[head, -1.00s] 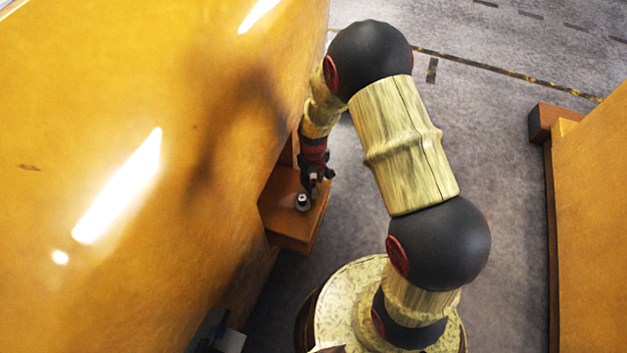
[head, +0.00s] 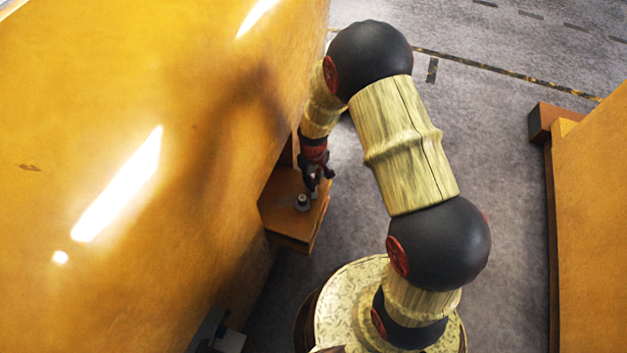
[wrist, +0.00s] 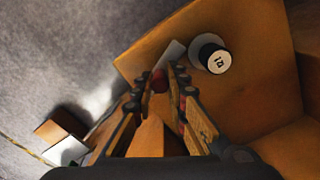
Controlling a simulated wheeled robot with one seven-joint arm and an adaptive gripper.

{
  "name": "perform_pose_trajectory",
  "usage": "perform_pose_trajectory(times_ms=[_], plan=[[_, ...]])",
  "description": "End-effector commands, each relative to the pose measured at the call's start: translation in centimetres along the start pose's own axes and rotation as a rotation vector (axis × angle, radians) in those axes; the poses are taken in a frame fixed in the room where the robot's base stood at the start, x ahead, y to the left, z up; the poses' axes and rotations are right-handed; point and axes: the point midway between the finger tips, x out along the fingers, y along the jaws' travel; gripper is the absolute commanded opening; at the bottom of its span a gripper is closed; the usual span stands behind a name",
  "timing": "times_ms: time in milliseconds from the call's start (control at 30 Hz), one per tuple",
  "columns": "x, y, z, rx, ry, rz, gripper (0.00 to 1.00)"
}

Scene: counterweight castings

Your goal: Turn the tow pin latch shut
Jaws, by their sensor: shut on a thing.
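The tow pin (head: 302,202) stands on an orange block at the side of the large yellow casting. In the wrist view the pin's white round cap (wrist: 215,60) carries dark characters and sits on a dark collar. The tow pin latch (wrist: 172,54) shows as a flat grey lever beside the pin, reaching toward my fingertips. My gripper (head: 316,184) is just beside the pin, above the block. In the wrist view my gripper (wrist: 163,82) is shut on the latch, with a red part visible between the fingertips. The gripped part is mostly hidden by the fingers.
The orange block (wrist: 240,105) projects from the yellow casting (head: 110,130), which rises close on the left. Another orange casting (head: 595,200) stands at the right.

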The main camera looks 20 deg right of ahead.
Motion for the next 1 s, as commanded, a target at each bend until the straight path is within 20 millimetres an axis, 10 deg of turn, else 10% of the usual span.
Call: perform_pose_trajectory(times_ms=[967,1000], plan=[[0.0,-1.0,-1.2,0.394,0.001,0.0,0.0],[0.0,-1.0,-1.2,0.394,0.001,0.0,0.15]])
